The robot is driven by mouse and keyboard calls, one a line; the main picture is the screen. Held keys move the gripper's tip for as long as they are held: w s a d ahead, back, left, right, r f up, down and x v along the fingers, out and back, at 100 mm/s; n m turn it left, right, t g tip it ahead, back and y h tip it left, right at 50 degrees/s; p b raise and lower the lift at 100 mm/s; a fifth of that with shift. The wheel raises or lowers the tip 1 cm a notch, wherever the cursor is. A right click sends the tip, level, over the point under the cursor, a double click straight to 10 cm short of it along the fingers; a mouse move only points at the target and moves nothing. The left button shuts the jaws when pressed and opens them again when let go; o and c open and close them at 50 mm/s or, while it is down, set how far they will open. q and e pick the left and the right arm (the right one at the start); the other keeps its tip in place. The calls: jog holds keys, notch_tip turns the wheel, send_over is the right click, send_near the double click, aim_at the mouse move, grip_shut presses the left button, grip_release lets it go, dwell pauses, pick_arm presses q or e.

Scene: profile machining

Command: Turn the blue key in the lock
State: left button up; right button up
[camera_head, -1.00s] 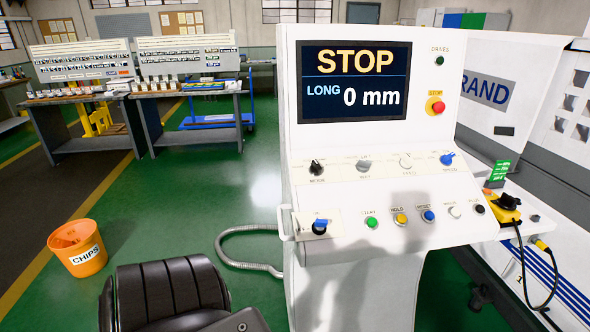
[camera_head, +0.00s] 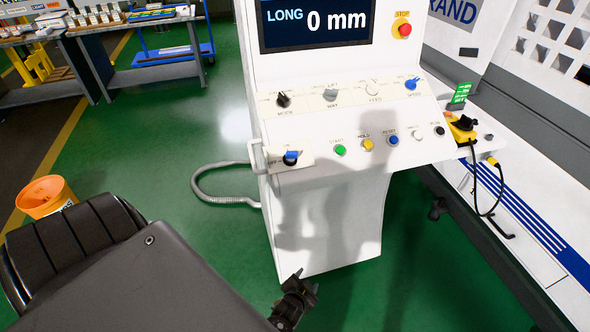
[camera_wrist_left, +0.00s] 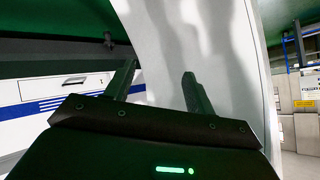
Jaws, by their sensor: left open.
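The blue key (camera_head: 291,155) sits in the lock plate (camera_head: 277,158) at the left end of the white control console's sloping panel, beside the white handle. My left gripper (camera_head: 299,281) is low in front of the console's pedestal, well below the key and apart from it. In the left wrist view its two fingers (camera_wrist_left: 158,85) are spread with nothing between them, and the white pedestal (camera_wrist_left: 165,40) fills the space beyond. The key does not show in the left wrist view. My right gripper is not in view.
Knobs and coloured buttons (camera_head: 366,144) line the panel right of the key. A yellow pendant (camera_head: 463,131) with a cable hangs on the machine at right. An orange bin (camera_head: 45,197) stands at left.

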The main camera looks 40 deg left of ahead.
pick_arm(q)
jog(key=w+r+n+t+y+p, duration=0.1)
jog(key=w+r, duration=0.2)
jog(key=r, duration=0.5)
jog(key=w+r+n+t+y, duration=0.1)
jog(key=w+r+t, duration=0.1)
jog(key=w+r, duration=0.35)
jog(key=n+y+p, duration=0.2)
jog(key=n+y, duration=0.2)
jog(key=y, duration=0.1)
send_near(292, 155)
jog(key=w+d+f, duration=0.3)
jog(key=w+f, duration=0.2)
jog(key=f, duration=0.4)
jog(key=s+a+r+n+y, duration=0.3)
jog(key=r+n, duration=0.1)
jog(key=r, duration=0.4)
jog(key=shift+g, duration=0.3)
jog(key=b+x, duration=0.3)
jog(key=x, duration=0.6)
jog(key=shift+w+a+f+b, duration=0.15)
jog(key=shift+w+b, duration=0.2)
jog(key=shift+w+a, duration=0.4)
jog(key=shift+a, duration=0.05)
jog(key=shift+c, duration=0.4)
